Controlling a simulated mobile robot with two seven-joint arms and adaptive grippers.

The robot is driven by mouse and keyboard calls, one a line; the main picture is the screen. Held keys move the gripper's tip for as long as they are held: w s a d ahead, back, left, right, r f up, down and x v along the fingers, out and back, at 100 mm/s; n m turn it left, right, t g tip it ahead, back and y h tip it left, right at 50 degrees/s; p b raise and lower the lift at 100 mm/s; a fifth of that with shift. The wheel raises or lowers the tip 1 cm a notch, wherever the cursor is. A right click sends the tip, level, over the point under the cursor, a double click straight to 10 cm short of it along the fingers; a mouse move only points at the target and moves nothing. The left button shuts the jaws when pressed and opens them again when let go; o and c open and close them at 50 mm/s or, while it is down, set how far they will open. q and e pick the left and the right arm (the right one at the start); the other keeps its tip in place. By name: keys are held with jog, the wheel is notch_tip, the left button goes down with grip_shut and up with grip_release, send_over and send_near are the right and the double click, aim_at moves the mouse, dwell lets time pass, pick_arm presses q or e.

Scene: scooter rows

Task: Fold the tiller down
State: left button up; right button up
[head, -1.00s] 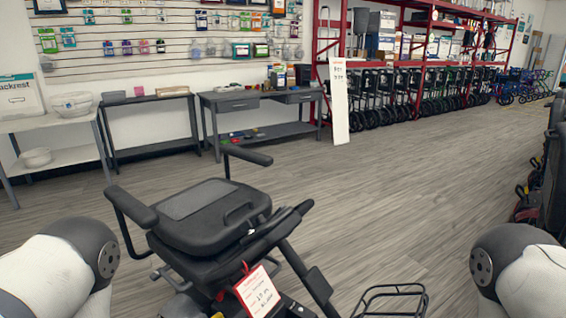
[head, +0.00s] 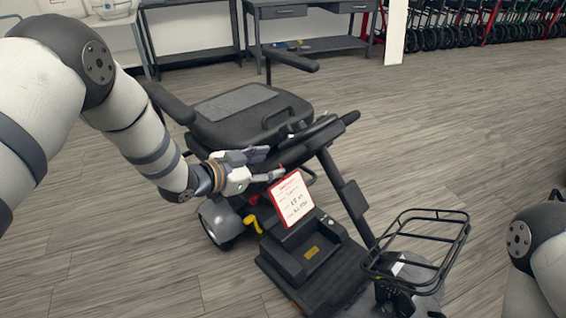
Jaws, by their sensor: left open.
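The scooter's tiller (head: 347,194) is a dark post that rises from the front of the scooter and leans back towards the seat. Its black handlebar head (head: 318,132) is at the top, close to the seat front. A white price tag with a red border (head: 292,198) hangs below the head. My left gripper (head: 275,162) is open, just left of and below the handlebar head, with its fingers pointing right towards it. I cannot tell whether it touches. My right gripper is out of view; only part of the right arm shows at the lower right.
The black padded seat (head: 240,110) with armrests stands behind the tiller. A yellow lever (head: 252,223) is low by the seat. Dark tables (head: 310,46) line the wall. Floor (head: 460,130) to the right is clear.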

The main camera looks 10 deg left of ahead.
aim_at(275, 163)
pick_arm(q)
jog(key=b+x, duration=0.1)
jog(key=x, duration=0.4)
jog(key=shift+f, duration=0.25)
jog(key=shift+w+d, duration=0.2)
jog(key=shift+w, duration=0.15)
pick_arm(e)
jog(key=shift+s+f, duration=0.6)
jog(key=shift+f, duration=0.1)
